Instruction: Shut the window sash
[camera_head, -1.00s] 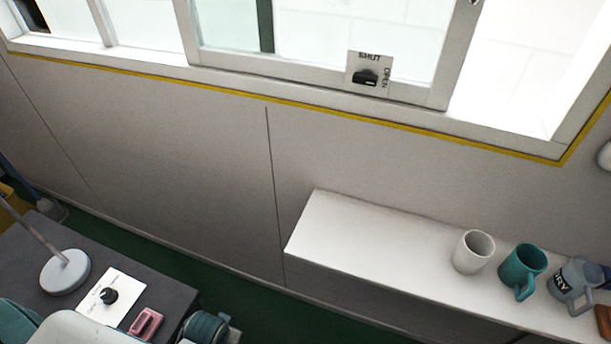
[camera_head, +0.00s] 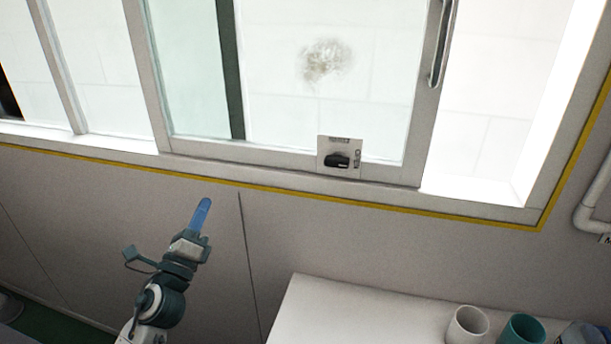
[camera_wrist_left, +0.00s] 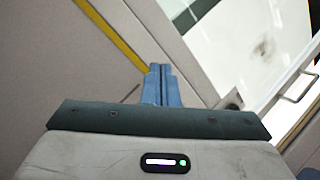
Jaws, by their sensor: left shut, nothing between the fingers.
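The window sash (camera_head: 432,110) is a pale framed sliding pane with a vertical bar handle (camera_head: 440,45) on its right stile. A bright gap shows between the sash and the right side of the window frame (camera_head: 570,130). A small plate with a black latch knob (camera_head: 343,160) sits on the sash's bottom rail. My left gripper (camera_head: 203,212) is shut and empty, with blue fingers pointing up, below the sill and left of the latch. In the left wrist view its fingers (camera_wrist_left: 162,84) are together, and the handle (camera_wrist_left: 300,86) shows at the right. My right gripper is not in view.
A white shelf top (camera_head: 350,315) stands below the window at the right, with a white mug (camera_head: 467,326) and a teal mug (camera_head: 522,330) on it. A pale pipe (camera_head: 592,210) runs on the wall at the far right. A smudge (camera_head: 326,62) marks the glass.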

